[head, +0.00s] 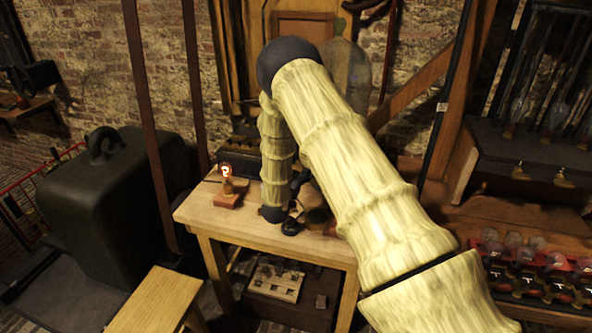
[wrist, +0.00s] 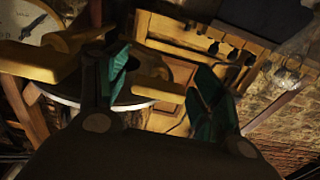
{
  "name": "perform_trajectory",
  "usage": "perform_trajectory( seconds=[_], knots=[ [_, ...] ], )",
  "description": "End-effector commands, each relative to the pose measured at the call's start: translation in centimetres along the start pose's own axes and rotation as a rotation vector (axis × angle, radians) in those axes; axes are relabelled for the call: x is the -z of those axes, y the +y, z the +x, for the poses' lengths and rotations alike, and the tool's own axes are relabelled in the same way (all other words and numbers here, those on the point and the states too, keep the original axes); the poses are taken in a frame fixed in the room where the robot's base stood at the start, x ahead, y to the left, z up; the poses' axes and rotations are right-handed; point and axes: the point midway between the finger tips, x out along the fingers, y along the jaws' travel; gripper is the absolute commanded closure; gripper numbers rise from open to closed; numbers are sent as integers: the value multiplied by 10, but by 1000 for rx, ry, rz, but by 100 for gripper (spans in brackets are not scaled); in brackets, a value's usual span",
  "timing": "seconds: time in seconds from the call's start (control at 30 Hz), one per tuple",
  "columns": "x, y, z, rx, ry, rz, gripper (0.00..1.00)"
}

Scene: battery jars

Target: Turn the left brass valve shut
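In the wrist view, brass-coloured bars (wrist: 38,64) run across the left side, over a round pale-rimmed plate. A brass bar end (wrist: 158,89) shows in the gap between the fingers of my gripper (wrist: 163,86). I cannot tell which valve it belongs to, or its exact angle. The two green-tipped fingers are apart, and neither is clearly pressed on the brass. In the head view, my gripper (head: 292,218) is a dark shape low over the wooden table (head: 225,216). My pale arm hides most of that area, and no valve can be made out there.
A glowing lamp on a wooden block (head: 228,198) stands on the table's left part. A white gauge dial (wrist: 22,22) is at the wrist view's upper left. A dark rounded cabinet (head: 110,210) stands left. Jars in a red rack (head: 535,270) stand right. A wooden stool (head: 155,298) is in front.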

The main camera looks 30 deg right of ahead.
Motion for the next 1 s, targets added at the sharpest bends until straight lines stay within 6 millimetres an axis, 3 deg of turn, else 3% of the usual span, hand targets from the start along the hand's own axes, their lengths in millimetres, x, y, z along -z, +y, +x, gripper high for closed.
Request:
perform_trajectory(
  seconds=[0.27, 0.43, 1.0],
  knots=[
    [0, 0, -1, 0, 0, 0, 32],
    [0, -1, -13, 2, -1, -1, 32],
    [-1, 0, -105, 0, -1, -1, 32]
  ],
)
